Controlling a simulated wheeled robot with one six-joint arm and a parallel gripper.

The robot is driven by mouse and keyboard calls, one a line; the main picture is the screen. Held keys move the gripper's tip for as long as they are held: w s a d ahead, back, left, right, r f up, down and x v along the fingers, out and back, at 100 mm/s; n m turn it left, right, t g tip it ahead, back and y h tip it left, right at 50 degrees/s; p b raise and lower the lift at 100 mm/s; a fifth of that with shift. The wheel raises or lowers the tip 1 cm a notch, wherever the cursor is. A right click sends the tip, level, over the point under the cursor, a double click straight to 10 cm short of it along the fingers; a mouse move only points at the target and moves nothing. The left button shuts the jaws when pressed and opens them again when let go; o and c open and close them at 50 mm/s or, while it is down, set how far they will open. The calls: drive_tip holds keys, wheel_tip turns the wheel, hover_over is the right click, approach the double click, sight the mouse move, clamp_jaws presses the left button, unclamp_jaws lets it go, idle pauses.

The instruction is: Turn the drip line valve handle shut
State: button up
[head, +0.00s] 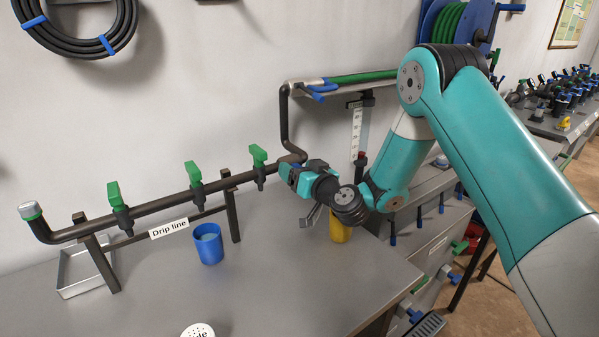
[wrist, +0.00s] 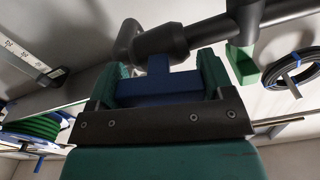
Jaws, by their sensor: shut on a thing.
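In the wrist view my gripper (wrist: 160,82) is shut on the blue valve handle (wrist: 150,92), whose stem meets a dark valve body (wrist: 165,40) on the pipe. The handle lies between the two green fingers. In the head view the gripper mostly hides this handle, and its exact angle to the pipe is hard to tell.
Several green handles, such as this one (head: 194,174), stand upright along the pipe. A blue cup (head: 208,246) and a yellow cup (head: 340,229) stand on the bench. A metal tray (head: 70,275) is at left. The bench front is mostly clear.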

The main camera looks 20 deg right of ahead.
drive_tip(key=m, duration=0.4)
drive_tip(key=shift+f+m+b, duration=0.1)
drive_tip(key=shift+m+b, duration=0.2)
drive_tip(key=shift+b, duration=0.05)
drive_tip(key=m, duration=0.3)
drive_tip(key=shift+d+m, duration=0.1)
drive_tip(key=shift+m, duration=0.3)
drive_tip(key=m, duration=0.4)
drive_tip(key=shift+p, duration=0.3)
drive_tip(key=shift+f+m+p, duration=0.1)
drive_tip(key=shift+m+p, duration=0.25)
drive_tip(key=shift+m, duration=1.45)
drive_tip(key=o, duration=0.9)
drive_tip(key=shift+s, duration=0.1)
